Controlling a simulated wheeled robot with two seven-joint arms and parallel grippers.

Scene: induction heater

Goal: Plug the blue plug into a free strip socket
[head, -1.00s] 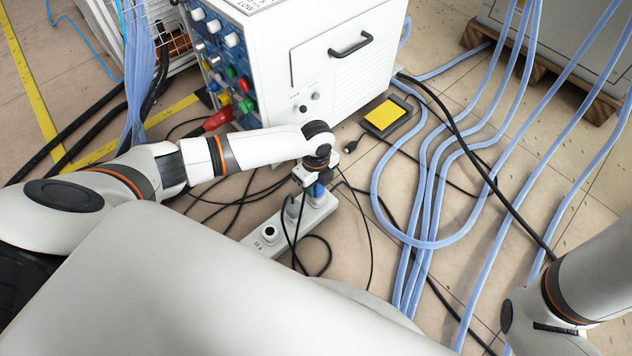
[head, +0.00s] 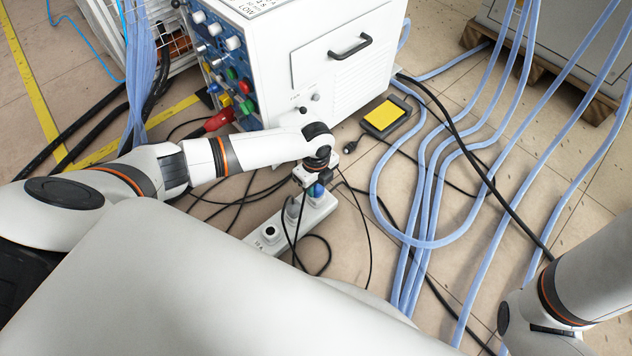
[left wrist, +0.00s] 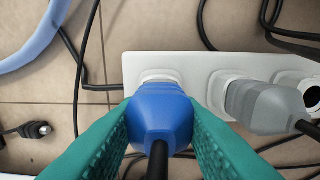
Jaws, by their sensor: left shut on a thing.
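The blue plug (left wrist: 161,112) is between the teal fingers of my left gripper (left wrist: 160,140), which is shut on it. In the left wrist view its front end meets the end socket of the white strip (left wrist: 200,66); how deep it sits is hard to tell. In the head view the blue plug (head: 316,190) shows just under my left gripper (head: 312,182), at the strip's far end. The white strip (head: 268,248) lies on the floor. A grey plug (left wrist: 262,105) sits in the socket beside it. A socket (head: 270,233) nearer the strip's near end is empty. My right gripper is out of view.
The white heater cabinet (head: 330,70) stands just behind the strip. A yellow-topped pedal (head: 385,114) and a loose black connector (head: 350,147) lie to the right. Thin black cables loop around the strip. Light blue hoses (head: 430,200) cross the floor further right.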

